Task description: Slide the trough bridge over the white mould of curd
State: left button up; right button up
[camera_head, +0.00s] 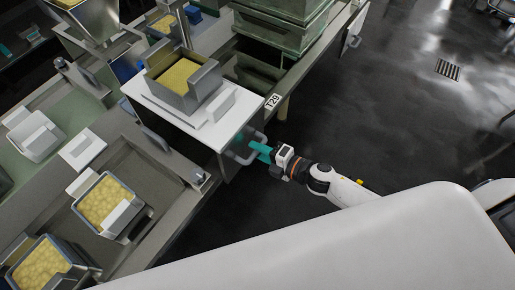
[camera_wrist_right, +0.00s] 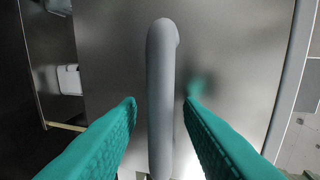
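The trough bridge (camera_head: 155,104) has a white top and a steel end panel, which fills much of the right wrist view (camera_wrist_right: 230,65). It straddles the trough at the upper middle of the head view. Its grey handle (camera_head: 243,155) sticks out from the panel and stands upright in the right wrist view (camera_wrist_right: 160,95). My right gripper (camera_head: 258,150) has its teal fingers open on both sides of the handle, with gaps showing. A mould of yellow curd (camera_head: 104,203) sits in the trough, lower left; I cannot tell whether it is the white mould. My left gripper is out of view.
A steel box of curd (camera_head: 180,76) stands on the bridge. Another curd mould (camera_head: 42,265) is at the bottom left. A white block (camera_head: 82,148) and a white lidded piece (camera_head: 36,137) lie left. Green crates (camera_head: 285,30) stand beyond the bridge.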

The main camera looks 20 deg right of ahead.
jog(key=shift+w+a, duration=0.25)
jog(key=shift+w, duration=0.05)
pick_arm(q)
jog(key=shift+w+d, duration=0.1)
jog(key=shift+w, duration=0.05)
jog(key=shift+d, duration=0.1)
pick_arm(e)
jog(key=shift+c, duration=0.5)
grip_shut()
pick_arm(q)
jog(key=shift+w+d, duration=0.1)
pick_arm(e)
jog(key=shift+f, duration=0.1)
